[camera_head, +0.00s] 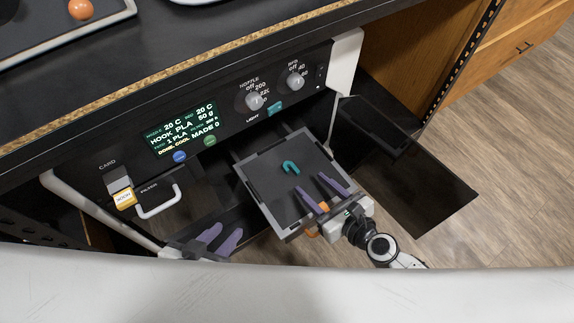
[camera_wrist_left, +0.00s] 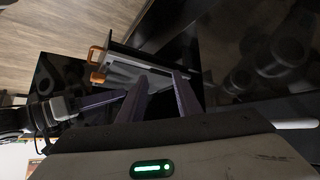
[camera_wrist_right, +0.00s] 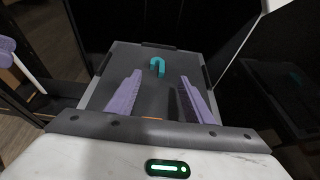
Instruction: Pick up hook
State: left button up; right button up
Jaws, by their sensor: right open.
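The hook (camera_head: 290,167) is a small teal, curved piece lying on a dark square tray (camera_head: 262,200) pulled out from the machine. It also shows in the right wrist view (camera_wrist_right: 157,66), ahead of and between the fingertips. My right gripper (camera_head: 335,185) is open and empty over the near right part of the tray, with its purple fingers pointing toward the hook but apart from it. It also shows in its own wrist view (camera_wrist_right: 158,85). My left gripper (camera_head: 222,238) is low at the machine's front, left of the tray. Its two fingers are apart with nothing between them.
The machine's panel has a lit screen (camera_head: 186,130), knobs and buttons. A white handle (camera_head: 159,200) and a yellow-labelled switch (camera_head: 124,198) are at its left. An orange ball (camera_head: 81,9) sits on a tray on the counter above. Wooden floor (camera_head: 500,130) is open at right.

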aim_at(288, 165)
jog(key=b+x, duration=0.1)
jog(key=x, duration=0.3)
jog(key=b+x, duration=0.1)
jog(key=x, duration=0.4)
jog(key=shift+s+a+r, duration=0.1)
jog(key=shift+a+r, duration=0.1)
jog(key=shift+a, duration=0.1)
jog(key=c, duration=1.1)
